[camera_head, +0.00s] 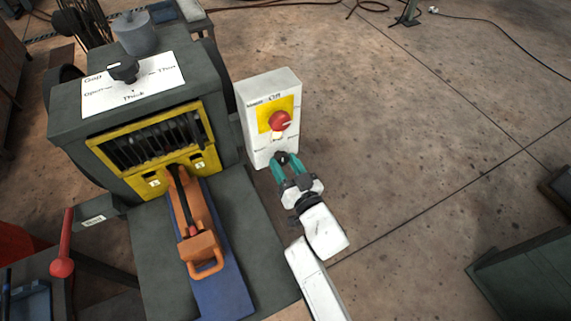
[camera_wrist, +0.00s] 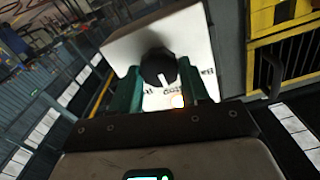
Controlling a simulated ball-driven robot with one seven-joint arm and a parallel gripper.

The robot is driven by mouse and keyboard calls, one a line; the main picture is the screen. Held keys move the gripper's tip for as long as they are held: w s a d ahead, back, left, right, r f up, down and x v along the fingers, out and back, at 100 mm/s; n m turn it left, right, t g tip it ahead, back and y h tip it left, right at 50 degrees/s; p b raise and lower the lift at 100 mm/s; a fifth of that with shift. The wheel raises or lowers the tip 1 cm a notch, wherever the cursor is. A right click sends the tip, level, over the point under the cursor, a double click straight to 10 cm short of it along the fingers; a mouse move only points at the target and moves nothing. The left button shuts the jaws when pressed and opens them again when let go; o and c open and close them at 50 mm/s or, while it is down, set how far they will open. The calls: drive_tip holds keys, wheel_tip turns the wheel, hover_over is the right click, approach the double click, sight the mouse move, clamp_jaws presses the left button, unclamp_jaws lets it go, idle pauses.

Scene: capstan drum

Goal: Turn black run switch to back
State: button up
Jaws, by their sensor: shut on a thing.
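The black run switch (camera_head: 282,157) is a round knob low on the front of a white control box (camera_head: 257,140). It also shows in the wrist view (camera_wrist: 157,66), with a white pointer line aimed toward the bottom of that picture. My gripper (camera_head: 284,163) has teal fingers, one on each side of the knob, and is shut on it. In the wrist view my gripper (camera_wrist: 159,85) straddles the knob. Small labels lie near the knob; they are partly covered and too small or glared to read surely.
A red knob (camera_head: 280,121) on a yellow plate sits just above the switch, with an "Off" label. Left of the box stands a dark machine (camera_head: 70,118) with a yellow-framed slot and an orange-handled tool (camera_head: 197,228) before it. The floor to the right is open.

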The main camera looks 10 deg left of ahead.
drive_tip(key=n+b, duration=0.2)
drive_tip(key=n, duration=0.2)
drive_tip(key=shift+f, duration=0.15)
drive_tip(key=n+b, duration=0.1)
drive_tip(key=n, duration=0.4)
drive_tip(key=shift+s+n+b, duration=0.1)
drive_tip(key=shift+n+b, duration=0.2)
idle(0.5)
drive_tip(key=o, duration=1.1)
drive_tip(key=shift+c, duration=0.2)
drive_tip(key=p+v, duration=0.2)
drive_tip(key=v, duration=0.8)
drive_tip(key=shift+s+d+p, duration=0.2)
drive_tip(key=shift+s+p, duration=0.1)
drive_tip(key=shift+s, duration=0.05)
